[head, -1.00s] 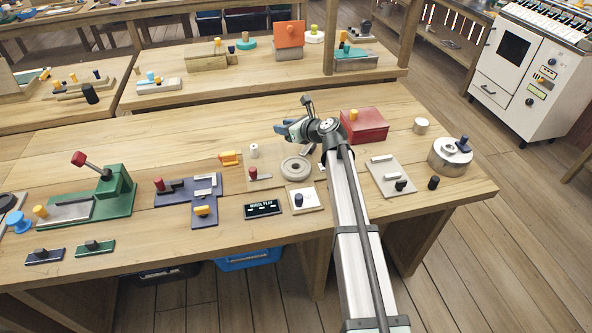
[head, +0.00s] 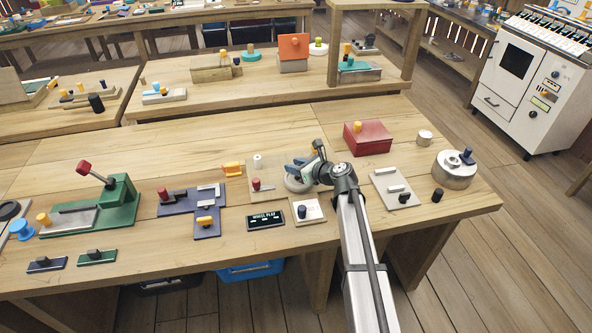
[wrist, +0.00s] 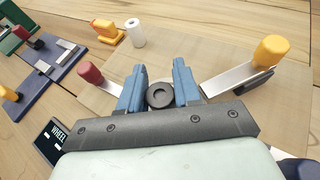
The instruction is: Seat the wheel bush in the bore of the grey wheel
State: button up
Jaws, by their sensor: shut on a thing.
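The grey wheel (head: 293,186) lies on a light wooden board (head: 259,196) in the middle of the bench. My gripper (head: 297,170) is just over the wheel and covers much of it, including its bore. In the wrist view my blue fingers (wrist: 159,90) are shut on a small dark round part with a central hole, which I take to be the wheel bush (wrist: 160,95). The wheel cannot be made out there, and I cannot tell whether the bush touches it or enters the bore.
A red-knobbed clamp (wrist: 91,73) and a yellow-knobbed clamp (wrist: 271,50) flank the gripper. A white cylinder (wrist: 135,32) stands at the board's far edge. A "WHEEL PLAY" display (head: 265,219) lies in front; a red box (head: 368,139) sits behind right.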

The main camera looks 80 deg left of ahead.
aim_at(296, 180)
jog(key=shift+f, duration=0.85)
jog(key=shift+f, duration=0.3)
jog(key=shift+f, duration=0.15)
jog(key=o, duration=1)
jog(key=shift+d+f, duration=0.1)
jog(key=shift+f, duration=0.1)
jog(key=shift+o, duration=0.2)
jog(key=shift+r, duration=0.45)
jog(key=v, duration=1.2)
jog(key=shift+r, duration=0.2)
